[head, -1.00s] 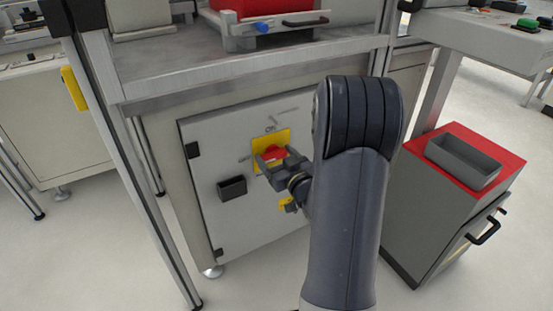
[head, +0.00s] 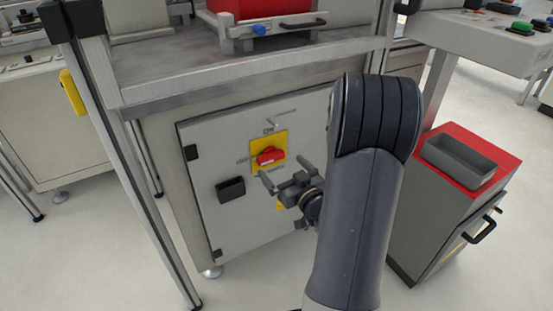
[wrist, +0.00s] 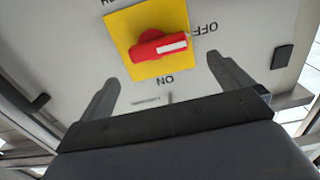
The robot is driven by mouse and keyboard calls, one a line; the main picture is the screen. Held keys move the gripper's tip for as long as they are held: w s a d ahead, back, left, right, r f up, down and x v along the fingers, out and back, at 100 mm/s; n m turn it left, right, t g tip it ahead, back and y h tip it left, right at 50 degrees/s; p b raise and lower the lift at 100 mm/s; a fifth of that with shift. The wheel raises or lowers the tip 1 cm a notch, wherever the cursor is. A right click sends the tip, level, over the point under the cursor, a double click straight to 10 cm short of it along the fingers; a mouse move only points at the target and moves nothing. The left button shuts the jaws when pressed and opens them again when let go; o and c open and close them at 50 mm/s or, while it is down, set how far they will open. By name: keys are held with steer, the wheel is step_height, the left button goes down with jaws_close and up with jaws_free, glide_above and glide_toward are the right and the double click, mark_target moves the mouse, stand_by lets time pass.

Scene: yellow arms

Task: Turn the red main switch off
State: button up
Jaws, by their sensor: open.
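The red main switch (head: 268,156) is on a yellow plate (head: 254,148) on the grey cabinet door. In the wrist view, the red handle (wrist: 155,47) lies almost level, its white-striped end pointing right, towards the OFF lettering (wrist: 203,30). The ON lettering (wrist: 165,80) is below the plate there. My gripper (head: 286,174) is open and empty, in front of the door, right of and below the switch in the head view. In the wrist view, its two fingers (wrist: 163,72) are spread apart below the handle and do not touch it.
The door (head: 215,225) also has a black handle (head: 231,189). A workbench frame with a steel post (head: 130,150) stands over the cabinet. A red-topped grey cabinet with a grey bin (head: 460,158) stands at the right. Open floor lies in front.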

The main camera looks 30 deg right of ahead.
mark_target(273, 158)
steer(key=shift+s+d, duration=0.1)
steer(key=shift+s, duration=2.45)
steer(key=w, duration=0.7)
steer(key=w+b, duration=0.1)
steer(key=w, duration=0.3)
steer(key=shift+a+r, duration=0.1)
steer(key=shift+a, duration=0.15)
steer(key=shift+d+m+p, duration=0.1)
steer(key=shift+m+p, duration=0.3)
steer(key=shift+p, duration=0.2)
steer(key=shift+s+f+b, duration=0.1)
steer(key=shift+f+b, duration=0.1)
steer(key=shift+b, duration=0.35)
